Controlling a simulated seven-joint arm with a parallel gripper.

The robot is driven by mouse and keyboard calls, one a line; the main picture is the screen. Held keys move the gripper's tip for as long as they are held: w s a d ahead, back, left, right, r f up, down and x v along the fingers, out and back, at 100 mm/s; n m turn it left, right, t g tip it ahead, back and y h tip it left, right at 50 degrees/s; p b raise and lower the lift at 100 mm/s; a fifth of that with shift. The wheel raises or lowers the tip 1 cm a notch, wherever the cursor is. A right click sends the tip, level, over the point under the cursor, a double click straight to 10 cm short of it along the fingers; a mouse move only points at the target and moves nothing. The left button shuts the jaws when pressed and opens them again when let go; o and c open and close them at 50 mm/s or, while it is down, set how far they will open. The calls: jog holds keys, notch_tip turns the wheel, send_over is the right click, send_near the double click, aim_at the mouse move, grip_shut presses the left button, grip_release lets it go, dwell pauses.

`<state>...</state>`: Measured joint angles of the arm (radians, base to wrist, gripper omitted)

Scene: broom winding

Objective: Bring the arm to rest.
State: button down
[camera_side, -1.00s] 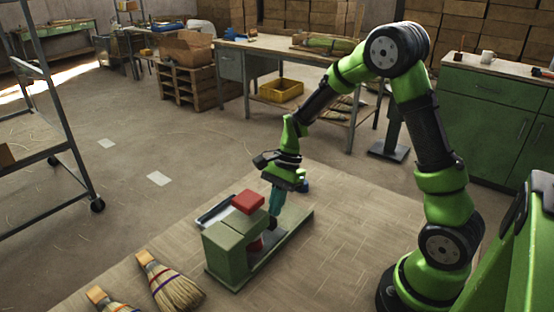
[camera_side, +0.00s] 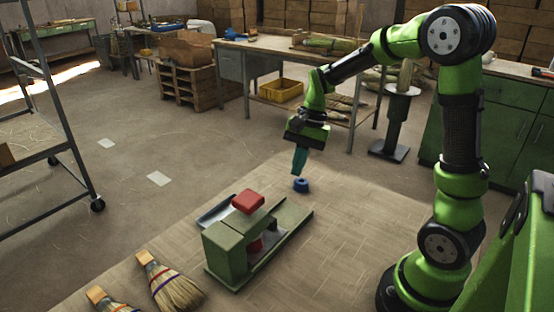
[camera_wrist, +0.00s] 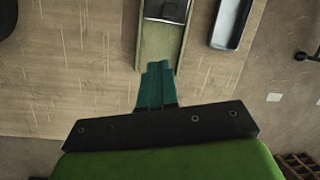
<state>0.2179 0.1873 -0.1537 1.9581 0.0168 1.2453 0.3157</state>
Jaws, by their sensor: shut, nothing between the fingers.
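My gripper (camera_side: 299,170) has teal fingers that are shut and empty.
A green fixture (camera_side: 228,250) with a red block (camera_side: 248,201) on top stands on the work surface. A grey tray (camera_side: 215,212) lies behind it; it also shows in the wrist view (camera_wrist: 231,24). Two brooms (camera_side: 170,284) lie at the front left. A workbench (camera_side: 235,66) stands behind.

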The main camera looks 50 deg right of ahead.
jog(key=s+a+r+n+t+h, duration=0.1)
jog(key=s+a+r+n+t, duration=0.5)
jog(key=s+a+r+n, duration=0.3)
jog(key=shift+s+a+r+n, duration=0.3)
jog(key=shift+s+a+n, duration=0.3)
jog(key=shift+s, duration=0.7)
